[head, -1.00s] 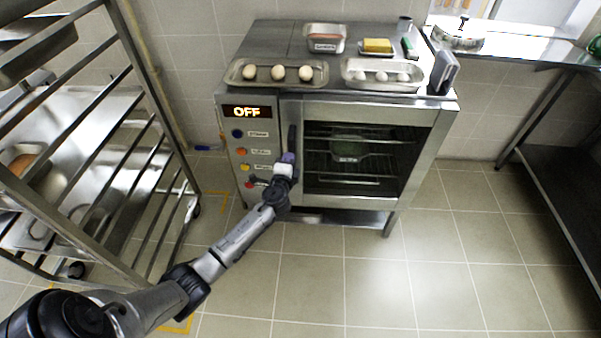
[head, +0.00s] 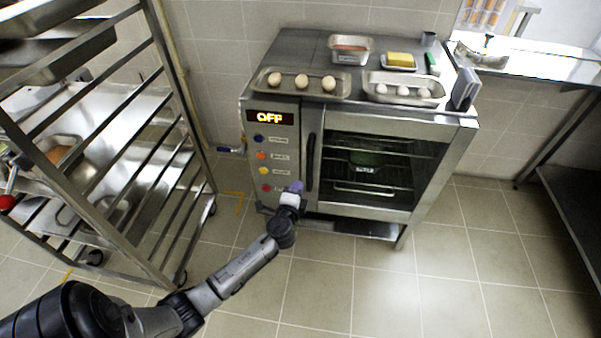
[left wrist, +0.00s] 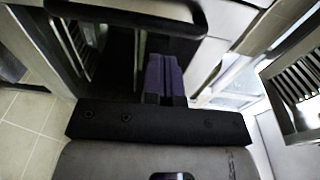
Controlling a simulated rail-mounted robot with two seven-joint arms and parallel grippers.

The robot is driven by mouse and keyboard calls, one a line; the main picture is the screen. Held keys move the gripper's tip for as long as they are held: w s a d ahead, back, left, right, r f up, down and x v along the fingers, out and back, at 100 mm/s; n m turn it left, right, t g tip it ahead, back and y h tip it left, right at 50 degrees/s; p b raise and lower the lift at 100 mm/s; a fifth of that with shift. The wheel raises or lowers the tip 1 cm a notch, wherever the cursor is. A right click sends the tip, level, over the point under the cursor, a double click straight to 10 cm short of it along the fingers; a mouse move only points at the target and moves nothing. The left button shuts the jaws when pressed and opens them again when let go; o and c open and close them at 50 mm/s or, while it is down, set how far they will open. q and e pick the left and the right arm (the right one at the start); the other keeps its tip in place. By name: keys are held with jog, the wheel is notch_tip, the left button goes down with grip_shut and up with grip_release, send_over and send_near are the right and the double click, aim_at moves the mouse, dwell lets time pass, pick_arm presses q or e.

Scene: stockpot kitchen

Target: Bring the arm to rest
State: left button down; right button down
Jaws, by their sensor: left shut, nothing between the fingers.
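My left arm comes in from the lower left in the head view. Its gripper (head: 295,187) is in front of the oven's lower left front, below the door handle (head: 311,155). In the left wrist view the purple fingers (left wrist: 164,76) are together with nothing between them. The oven (head: 368,120) stands against the wall with its door closed, and its display (head: 270,117) reads OFF. The gripper appears apart from the handle, though the exact gap to the oven front is hard to tell. My right gripper is not in view.
A metal rack (head: 165,130) with trays stands at the left, near my arm. Trays of eggs (head: 301,83), a butter dish (head: 399,61) and other items sit on the oven top. A steel table (head: 540,65) is at the right. The floor before the oven is clear.

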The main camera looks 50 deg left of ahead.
pick_arm(q)
jog(key=v, duration=0.5)
jog(key=shift+s+a+r+p, duration=0.2)
jog(key=shift+p, duration=0.2)
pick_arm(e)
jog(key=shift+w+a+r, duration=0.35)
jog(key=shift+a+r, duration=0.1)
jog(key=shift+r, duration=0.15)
pick_arm(q)
jog(key=shift+w+a, duration=0.1)
